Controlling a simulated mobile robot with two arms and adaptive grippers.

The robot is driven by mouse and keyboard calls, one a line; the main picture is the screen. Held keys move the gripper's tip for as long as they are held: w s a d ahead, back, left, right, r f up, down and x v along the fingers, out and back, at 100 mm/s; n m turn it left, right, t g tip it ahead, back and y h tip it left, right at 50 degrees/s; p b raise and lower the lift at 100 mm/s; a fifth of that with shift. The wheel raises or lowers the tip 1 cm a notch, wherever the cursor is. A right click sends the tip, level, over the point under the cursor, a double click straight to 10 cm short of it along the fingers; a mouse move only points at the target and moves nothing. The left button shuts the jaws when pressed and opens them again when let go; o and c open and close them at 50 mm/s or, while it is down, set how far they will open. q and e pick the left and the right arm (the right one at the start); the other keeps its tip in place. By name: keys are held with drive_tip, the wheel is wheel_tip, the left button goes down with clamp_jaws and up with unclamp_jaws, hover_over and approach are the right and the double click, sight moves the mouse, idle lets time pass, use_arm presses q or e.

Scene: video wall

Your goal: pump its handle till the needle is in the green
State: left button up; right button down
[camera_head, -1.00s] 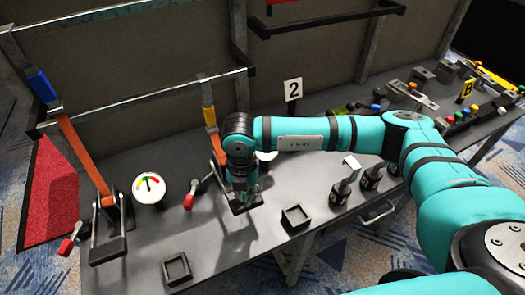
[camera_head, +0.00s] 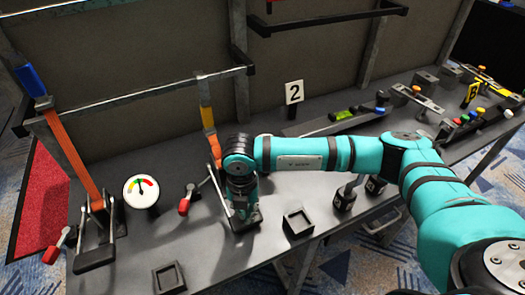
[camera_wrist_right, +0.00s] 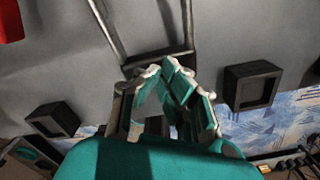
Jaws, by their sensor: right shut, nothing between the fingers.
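A round white gauge (camera_head: 141,191) with a coloured arc stands on the bench at the left in the head view. Its needle is too small to read surely. Left of it stands a dark lever frame (camera_head: 102,225) with an orange strap. A second such frame (camera_head: 217,186) stands right of the gauge, partly hidden behind my right arm. My right gripper (camera_head: 241,213) points down over its front; it is shut and empty. In the wrist view a U-shaped metal handle with a dark crossbar (camera_wrist_right: 157,58) lies just beyond the fingertips (camera_wrist_right: 165,80); contact is unclear. My left gripper is out of view.
Red-tipped levers (camera_head: 185,206) flank the frames. Small black square trays (camera_head: 298,222) lie near the bench's front edge. A sign "2" (camera_head: 294,92) stands at the back. Blocks and coloured buttons (camera_head: 465,118) crowd the right end.

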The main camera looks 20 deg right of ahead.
wheel_tip(320, 180, up, 10)
drive_tip(key=p, duration=0.6)
drive_tip(key=shift+r, duration=0.15)
idle(0.6)
wheel_tip(320, 180, down, 11)
drive_tip(key=b, duration=0.9)
drive_tip(key=shift+r, duration=0.2)
wheel_tip(320, 180, up, 10)
drive_tip(key=p, duration=0.6)
drive_tip(key=shift+r, duration=0.25)
drive_tip(key=shift+f, duration=0.1)
idle(0.5)
